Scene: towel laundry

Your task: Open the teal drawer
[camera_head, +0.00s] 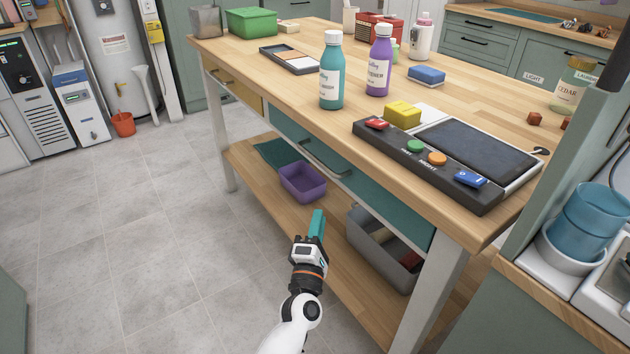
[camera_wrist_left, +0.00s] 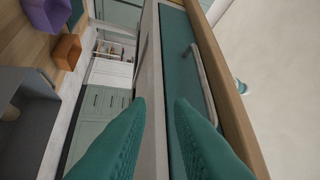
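The teal drawer (camera_head: 385,207) is set in the front of the wooden workbench, under its top, and its front looks flush and shut. Its grey bar handle (camera_head: 322,161) runs along the front. In the left wrist view the drawer (camera_wrist_left: 178,62) and its handle (camera_wrist_left: 203,84) lie beyond the fingertips, toward the right. My left gripper (camera_head: 318,213) has teal fingers. It is in front of the bench, below the handle and apart from it. In the left wrist view its fingers (camera_wrist_left: 157,100) are apart with nothing between them. My right gripper is not in view.
A purple bin (camera_head: 302,182) and a grey bin (camera_head: 400,262) stand on the bench's lower shelf. Bottles and a control panel (camera_head: 425,160) stand on the top. A bench leg (camera_head: 428,300) rises at the near right. The floor (camera_head: 150,240) to the left is clear.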

